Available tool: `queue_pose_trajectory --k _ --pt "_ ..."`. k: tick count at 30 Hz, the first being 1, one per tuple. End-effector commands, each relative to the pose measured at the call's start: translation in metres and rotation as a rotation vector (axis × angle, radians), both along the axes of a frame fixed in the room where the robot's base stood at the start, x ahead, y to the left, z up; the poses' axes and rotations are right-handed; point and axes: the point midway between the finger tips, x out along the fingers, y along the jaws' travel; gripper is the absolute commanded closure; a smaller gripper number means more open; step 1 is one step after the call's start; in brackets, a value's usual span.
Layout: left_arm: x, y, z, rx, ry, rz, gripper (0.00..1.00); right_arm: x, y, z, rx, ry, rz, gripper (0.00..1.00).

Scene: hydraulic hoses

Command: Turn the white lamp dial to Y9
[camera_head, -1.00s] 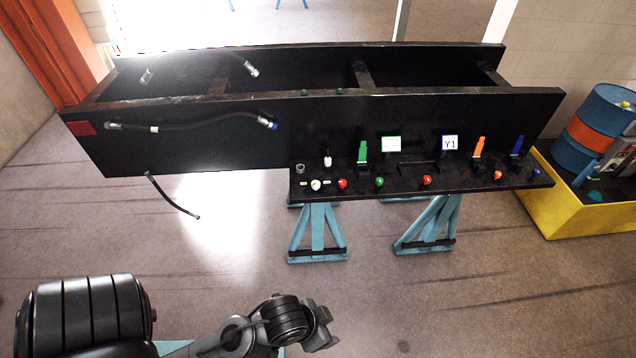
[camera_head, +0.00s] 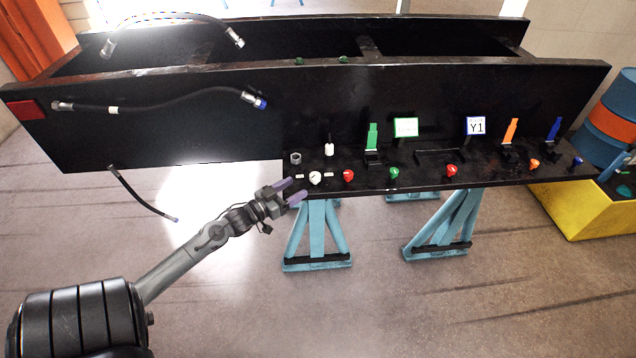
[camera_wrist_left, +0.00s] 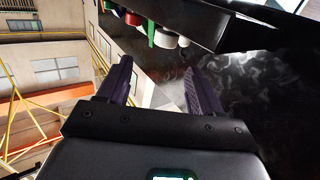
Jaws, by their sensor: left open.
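The white dial (camera_head: 315,178) sits at the left end of the black panel's shelf, with a small pale label on each side. A small screen (camera_head: 476,126) on the panel reads Y1. My left gripper (camera_head: 290,190) is open and empty, just left of and slightly below the white dial in the head view, its purple fingers pointing toward it without visible contact. In the left wrist view, its fingers (camera_wrist_left: 160,88) are spread, and a white round part (camera_wrist_left: 165,40) shows beyond them at the panel edge. My right gripper is not in view.
Red (camera_head: 348,175) and green (camera_head: 394,173) knobs stand right of the white dial. A white switch (camera_head: 329,148) and a metal fitting (camera_head: 296,158) are behind it. Black hoses (camera_head: 150,198) hang from the frame at left. Floor below the shelf is open between blue trestles (camera_head: 440,225).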

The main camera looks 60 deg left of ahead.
Motion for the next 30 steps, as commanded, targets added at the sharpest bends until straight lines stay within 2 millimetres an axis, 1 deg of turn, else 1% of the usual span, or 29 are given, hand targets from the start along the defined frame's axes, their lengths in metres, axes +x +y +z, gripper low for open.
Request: queue_pose_trajectory --k 1,3,6,11,14,24,30 --pt "0.003 0.008 -0.008 0.018 -0.009 0.004 0.34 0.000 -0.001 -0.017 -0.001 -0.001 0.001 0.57" --pt "0.006 0.012 -0.007 0.030 -0.019 0.005 0.34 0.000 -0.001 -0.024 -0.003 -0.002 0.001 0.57" --pt "0.009 0.013 -0.008 0.037 -0.023 0.002 0.34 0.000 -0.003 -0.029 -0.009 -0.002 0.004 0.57" --pt "0.019 0.014 -0.007 0.037 -0.027 0.002 0.34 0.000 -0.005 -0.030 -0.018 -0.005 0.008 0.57" --pt "0.030 0.015 -0.006 0.036 -0.028 0.002 0.34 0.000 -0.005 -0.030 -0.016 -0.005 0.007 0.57" --pt "0.083 0.023 -0.007 0.036 -0.027 0.002 0.34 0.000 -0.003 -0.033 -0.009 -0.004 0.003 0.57" --pt "0.105 0.026 -0.007 0.036 -0.026 0.003 0.34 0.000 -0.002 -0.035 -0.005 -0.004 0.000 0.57"
